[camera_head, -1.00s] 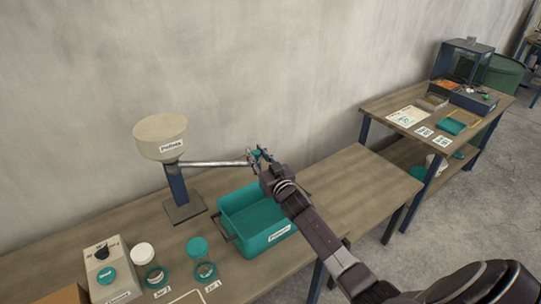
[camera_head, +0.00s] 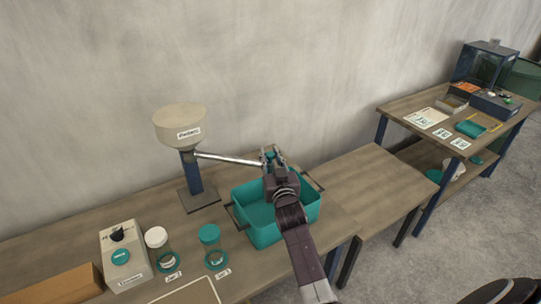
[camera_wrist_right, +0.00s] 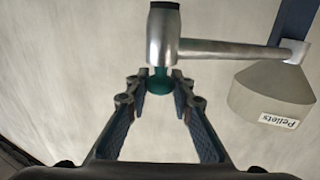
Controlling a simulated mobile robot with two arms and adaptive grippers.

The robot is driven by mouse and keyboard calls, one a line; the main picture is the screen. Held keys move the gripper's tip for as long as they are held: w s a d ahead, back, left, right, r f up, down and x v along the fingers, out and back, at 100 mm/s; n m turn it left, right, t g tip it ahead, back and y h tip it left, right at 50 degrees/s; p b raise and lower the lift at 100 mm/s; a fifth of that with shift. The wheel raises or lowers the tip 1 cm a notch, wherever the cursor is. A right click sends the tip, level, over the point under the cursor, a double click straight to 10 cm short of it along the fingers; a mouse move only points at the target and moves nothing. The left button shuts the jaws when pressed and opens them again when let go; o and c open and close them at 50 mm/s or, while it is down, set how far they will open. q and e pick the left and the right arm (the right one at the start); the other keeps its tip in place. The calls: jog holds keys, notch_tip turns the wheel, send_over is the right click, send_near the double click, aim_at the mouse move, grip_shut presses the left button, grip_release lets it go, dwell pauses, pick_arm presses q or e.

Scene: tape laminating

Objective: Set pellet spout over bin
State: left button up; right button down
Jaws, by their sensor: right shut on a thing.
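The cream pellet hopper (camera_head: 180,126) labelled "Pellets" stands on a blue post at the back of the bench. Its silver spout tube (camera_head: 228,158) reaches right and slightly forward. The teal bin (camera_head: 278,234) sits below the spout's end, with its open top showing. In the head view the spout's end appears just behind the bin's back rim; its exact place over the bin is unclear. My right gripper (camera_head: 270,160) is shut on the teal knob (camera_wrist_right: 159,82) under the spout's silver end (camera_wrist_right: 163,35). My left gripper is not in view.
Left of the bin stand a beige box device (camera_head: 125,256), a white-lidded jar (camera_head: 157,238) and a teal-lidded jar (camera_head: 210,236). The bench right of the bin is clear (camera_head: 365,190). A second table (camera_head: 400,106) with papers and a machine stands farther right.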

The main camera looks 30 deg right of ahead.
jog(key=c, duration=1.7)
grip_release()
jog(key=shift+s+a+f, duration=0.1)
jog(key=shift+s+a, duration=0.05)
jog(key=shift+s, duration=0.35)
jog(key=v, duration=1.1)
